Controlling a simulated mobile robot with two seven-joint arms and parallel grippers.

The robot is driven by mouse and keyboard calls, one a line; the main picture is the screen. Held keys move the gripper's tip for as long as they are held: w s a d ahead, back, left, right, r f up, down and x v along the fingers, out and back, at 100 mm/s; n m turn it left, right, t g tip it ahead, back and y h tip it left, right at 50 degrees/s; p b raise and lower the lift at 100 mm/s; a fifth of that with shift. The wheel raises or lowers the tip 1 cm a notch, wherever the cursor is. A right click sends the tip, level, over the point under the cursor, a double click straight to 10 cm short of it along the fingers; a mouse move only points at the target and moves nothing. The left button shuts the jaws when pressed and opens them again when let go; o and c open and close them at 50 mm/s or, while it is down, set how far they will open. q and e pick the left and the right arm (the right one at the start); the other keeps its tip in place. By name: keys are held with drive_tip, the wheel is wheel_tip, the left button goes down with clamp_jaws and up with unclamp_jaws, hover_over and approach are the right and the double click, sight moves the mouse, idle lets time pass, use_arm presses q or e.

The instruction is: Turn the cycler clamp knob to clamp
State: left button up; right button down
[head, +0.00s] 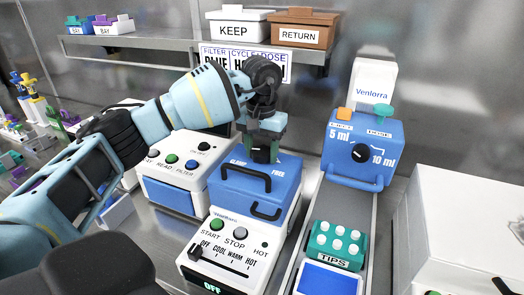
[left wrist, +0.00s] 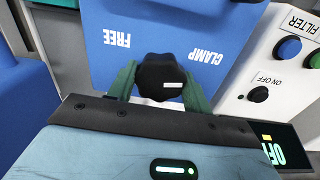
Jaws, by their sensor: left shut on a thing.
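The cycler (head: 255,190) is a white machine with a blue lid, a black handle and the words CLAMP and FREE on top. Its black clamp knob (left wrist: 160,75) has a small white mark, seen low and right of its middle in the left wrist view. The labels FREE and CLAMP read upside down there, FREE to the left and CLAMP to the right. My left gripper (head: 264,150) points down over the lid, its green fingers (left wrist: 158,84) closed on both sides of the knob. My right gripper is out of view.
A white filter reader (head: 180,165) with buttons stands left of the cycler. A blue dosing unit (head: 362,150) and a green tips rack (head: 338,245) stand to the right. A shelf above bears the KEEP (head: 238,22) and RETURN (head: 304,28) bins. A white box (head: 460,230) stands far right.

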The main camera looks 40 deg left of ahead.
sight(261, 150)
use_arm(q)
drive_tip(key=shift+r+m, duration=0.1)
drive_tip(key=shift+m, duration=0.5)
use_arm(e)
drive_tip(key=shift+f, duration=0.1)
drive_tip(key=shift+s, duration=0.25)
use_arm(q)
drive_tip(key=o, duration=1)
drive_tip(key=shift+c, duration=0.2)
wheel_tip(261, 150, up, 8)
drive_tip(key=shift+f, duration=0.15)
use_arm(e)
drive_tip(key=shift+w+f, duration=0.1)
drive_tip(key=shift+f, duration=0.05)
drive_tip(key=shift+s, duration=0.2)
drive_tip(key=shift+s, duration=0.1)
